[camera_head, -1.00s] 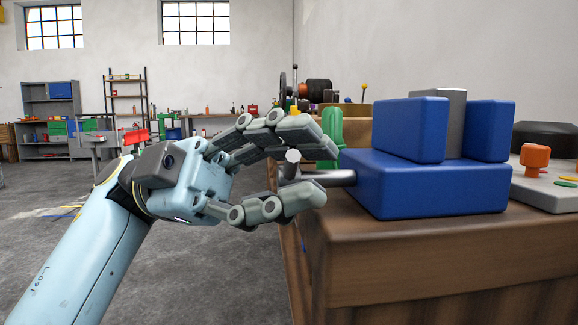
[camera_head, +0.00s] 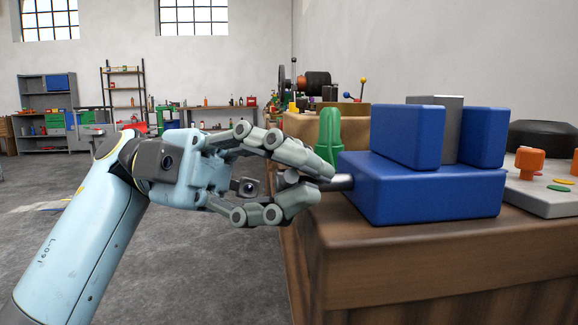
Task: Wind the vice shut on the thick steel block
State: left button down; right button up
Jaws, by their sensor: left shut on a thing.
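The blue vice (camera_head: 425,195) stands on the wooden bench top, with two upright blue jaws. The thick grey steel block (camera_head: 453,125) stands upright between the jaws, partly hidden by the nearer left jaw (camera_head: 405,138). I cannot tell whether both jaws touch it. A grey metal screw (camera_head: 341,183) sticks out of the vice's left side towards my left gripper (camera_head: 314,183). That gripper is shut on the vice handle at the screw's outer end, its fingers above and below. The fingers hide most of the handle. My right gripper is out of view.
A green ribbed object (camera_head: 330,138) stands just behind my left fingertips. A grey panel with an orange knob (camera_head: 530,160) and a black round object (camera_head: 543,136) sit to the right of the vice. Open floor lies left of the bench (camera_head: 420,265).

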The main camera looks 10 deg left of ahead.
pick_arm(q)
jog(key=shift+f, duration=0.15)
jog(key=c, duration=1.4)
grip_release()
jog(key=shift+a, duration=0.1)
jog(key=shift+c, duration=0.2)
